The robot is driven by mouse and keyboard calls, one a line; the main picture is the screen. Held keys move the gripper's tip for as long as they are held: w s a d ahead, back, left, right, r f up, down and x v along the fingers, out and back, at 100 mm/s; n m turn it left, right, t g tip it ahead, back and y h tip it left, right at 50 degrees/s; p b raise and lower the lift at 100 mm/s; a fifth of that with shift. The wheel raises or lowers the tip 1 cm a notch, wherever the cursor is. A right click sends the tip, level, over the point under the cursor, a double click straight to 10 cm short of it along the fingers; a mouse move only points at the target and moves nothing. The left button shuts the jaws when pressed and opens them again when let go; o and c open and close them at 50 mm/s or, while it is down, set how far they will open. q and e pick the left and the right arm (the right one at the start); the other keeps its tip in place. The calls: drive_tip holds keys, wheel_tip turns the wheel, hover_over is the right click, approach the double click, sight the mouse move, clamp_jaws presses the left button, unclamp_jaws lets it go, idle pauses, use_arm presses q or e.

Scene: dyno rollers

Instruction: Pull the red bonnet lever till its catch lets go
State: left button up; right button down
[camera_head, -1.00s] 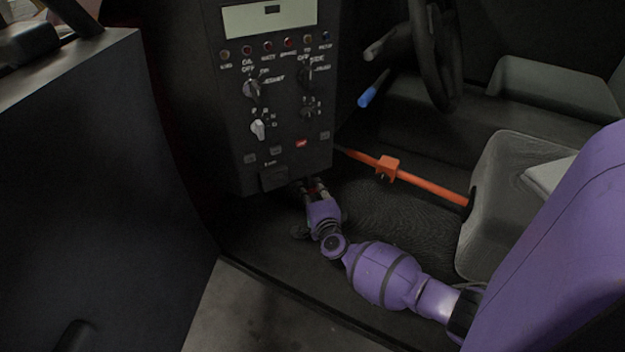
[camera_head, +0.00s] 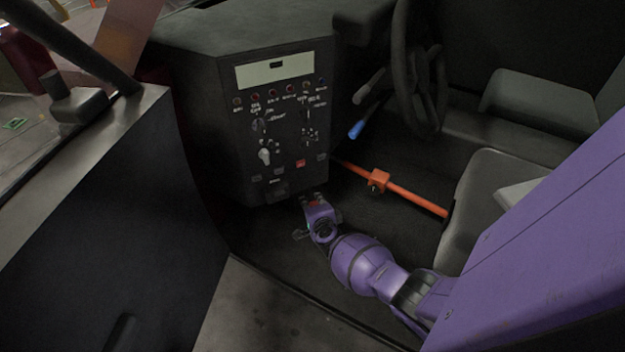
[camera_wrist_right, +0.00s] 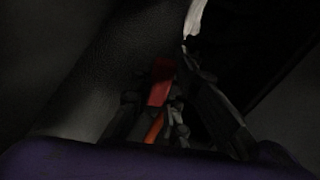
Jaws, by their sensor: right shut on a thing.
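The red bonnet lever (camera_wrist_right: 160,88) shows in the right wrist view between the fingers of my right gripper (camera_wrist_right: 155,112), which is shut on it. In the head view my right gripper (camera_head: 316,200) is low in the footwell, just under the lower edge of the control panel. Only a small bit of red shows at its fingertips there, and most of the lever is hidden by the gripper and the panel. The catch cannot be seen. My left gripper is in neither view.
The black control panel (camera_head: 281,130) with knobs and lamps stands above the gripper. An orange bar (camera_head: 410,198) crosses the footwell to its right, by the grey seat (camera_head: 480,190). The steering wheel (camera_head: 405,75) is at upper right. The open door (camera_head: 110,200) is at left.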

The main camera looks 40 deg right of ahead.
drive_tip(key=shift+d, duration=0.15)
drive_tip(key=c, duration=1.7)
unclamp_jaws()
drive_tip(key=shift+s, duration=0.1)
drive_tip(key=shift+o, duration=0.3)
drive_tip(key=shift+s+a, duration=0.1)
drive_tip(key=shift+a, duration=0.1)
drive_tip(key=shift+s+a+r, duration=0.1)
drive_tip(key=shift+s+a, duration=0.05)
drive_tip(key=v, duration=1.1)
drive_tip(key=shift+s, duration=0.2)
drive_tip(key=shift+r, duration=0.1)
